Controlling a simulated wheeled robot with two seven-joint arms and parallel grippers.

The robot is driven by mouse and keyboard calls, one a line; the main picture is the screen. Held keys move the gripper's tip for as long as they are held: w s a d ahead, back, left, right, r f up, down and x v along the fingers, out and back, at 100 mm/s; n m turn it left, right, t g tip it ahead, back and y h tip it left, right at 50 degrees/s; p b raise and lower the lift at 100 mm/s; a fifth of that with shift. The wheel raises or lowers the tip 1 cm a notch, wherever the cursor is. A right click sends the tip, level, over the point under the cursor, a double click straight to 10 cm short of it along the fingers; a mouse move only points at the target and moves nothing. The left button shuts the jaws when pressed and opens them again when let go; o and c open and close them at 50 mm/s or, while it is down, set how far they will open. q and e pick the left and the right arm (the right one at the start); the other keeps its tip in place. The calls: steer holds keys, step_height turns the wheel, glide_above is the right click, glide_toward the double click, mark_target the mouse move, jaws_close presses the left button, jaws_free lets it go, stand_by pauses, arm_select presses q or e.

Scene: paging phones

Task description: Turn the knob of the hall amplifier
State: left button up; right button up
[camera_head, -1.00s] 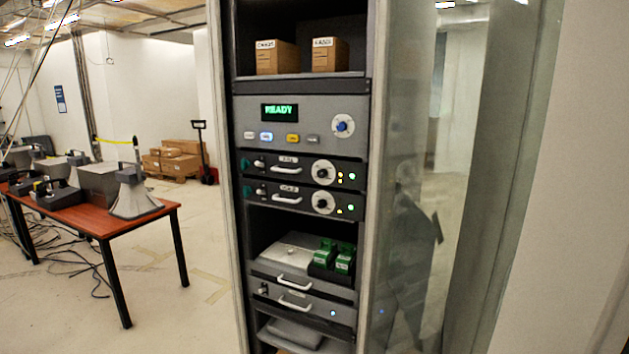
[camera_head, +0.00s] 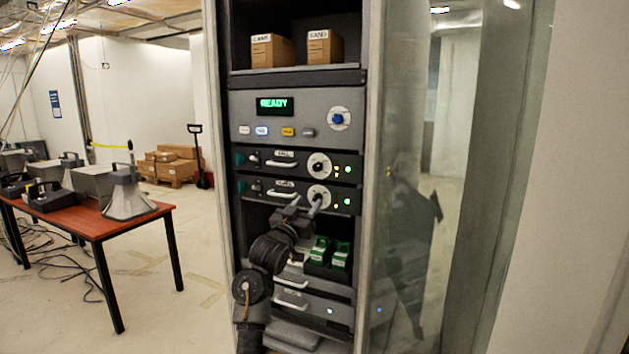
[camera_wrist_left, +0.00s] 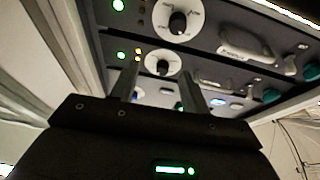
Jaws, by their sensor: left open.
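The upper black amplifier (camera_head: 345,163), whose blurred label seems to read HALL, has a round white dial with a dark knob (camera_head: 319,165). The lower black amplifier (camera_head: 345,199) has a similar knob (camera_head: 319,194). My left gripper (camera_head: 306,204) is open in front of the lower amplifier, and a finger overlaps the lower dial's bottom edge. The left wrist view looks inverted. There, the open fingers (camera_wrist_left: 159,72) straddle the upper amplifier's knob (camera_wrist_left: 162,63) in the picture; contact cannot be told. The lower amplifier's knob (camera_wrist_left: 178,21) shows beyond. My right gripper is out of view.
Above the amplifiers is a grey panel (camera_head: 300,107) with a READY display, several buttons and a blue knob (camera_head: 338,118). Green modules (camera_head: 340,257) sit below. A glass door (camera_head: 420,180) stands at the rack's right. A red table (camera_head: 105,222) with horn speakers is at left.

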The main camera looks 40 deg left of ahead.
mark_target(316, 168)
arm_select(q)
step_height(316, 168, up, 4)
steer(key=s+y, duration=0.1)
steer(key=s, duration=0.1)
steer(key=shift+t, duration=0.3)
steer(key=p+x, duration=0.1)
steer(key=x, duration=0.2)
steer(key=p+x, duration=0.1)
steer(key=x, duration=0.2)
steer(key=p+x, duration=0.1)
steer(key=x, duration=0.3)
steer(key=shift+a+p, duration=0.3)
steer(key=shift+a, duration=0.05)
steer(key=shift+w+a, duration=0.1)
steer(key=shift+w, duration=0.25)
steer(key=c, duration=1)
